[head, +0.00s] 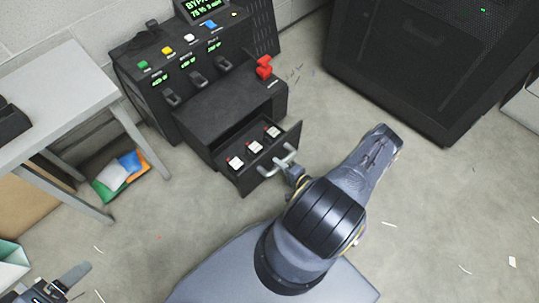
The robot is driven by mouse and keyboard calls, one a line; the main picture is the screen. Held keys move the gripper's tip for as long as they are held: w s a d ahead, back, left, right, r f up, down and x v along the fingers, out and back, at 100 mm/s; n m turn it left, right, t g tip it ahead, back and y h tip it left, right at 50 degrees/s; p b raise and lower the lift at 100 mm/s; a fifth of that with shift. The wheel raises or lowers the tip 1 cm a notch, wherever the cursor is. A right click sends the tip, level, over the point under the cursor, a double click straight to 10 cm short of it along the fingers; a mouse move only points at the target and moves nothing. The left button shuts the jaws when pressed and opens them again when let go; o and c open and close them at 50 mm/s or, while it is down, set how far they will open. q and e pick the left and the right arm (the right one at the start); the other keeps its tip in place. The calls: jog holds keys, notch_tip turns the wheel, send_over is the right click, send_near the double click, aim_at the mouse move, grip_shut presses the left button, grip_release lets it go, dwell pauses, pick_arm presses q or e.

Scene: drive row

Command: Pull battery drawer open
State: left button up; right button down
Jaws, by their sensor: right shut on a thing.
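The battery drawer (239,178) at the base of the black power unit (190,75) stands pulled out. Three white blocks with red marks, one of them in the middle (254,147), show inside it. Its silver bar handle (266,172) is on the front face. My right gripper (289,167) is shut on the handle at its right end; my wrist partly hides the fingers. My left gripper (58,284) is at the bottom left corner, far from the drawer and partly cut off, so its opening is unclear.
A grey table (58,98) stands at the left, with coloured packets (122,172) on the floor beside its leg. A large black cabinet (425,60) stands at the upper right. A red lever (264,67) sticks up from the unit. The floor at right is mostly clear, with small scraps.

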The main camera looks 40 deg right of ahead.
jog(key=shift+f+v, duration=0.2)
jog(key=shift+v, duration=0.85)
jog(key=c, duration=1.3)
grip_release()
jog(key=shift+o, duration=0.2)
jog(key=p+v, duration=0.2)
jog(key=v, duration=0.5)
jog(key=shift+s, duration=0.4)
jog(key=shift+d, duration=0.1)
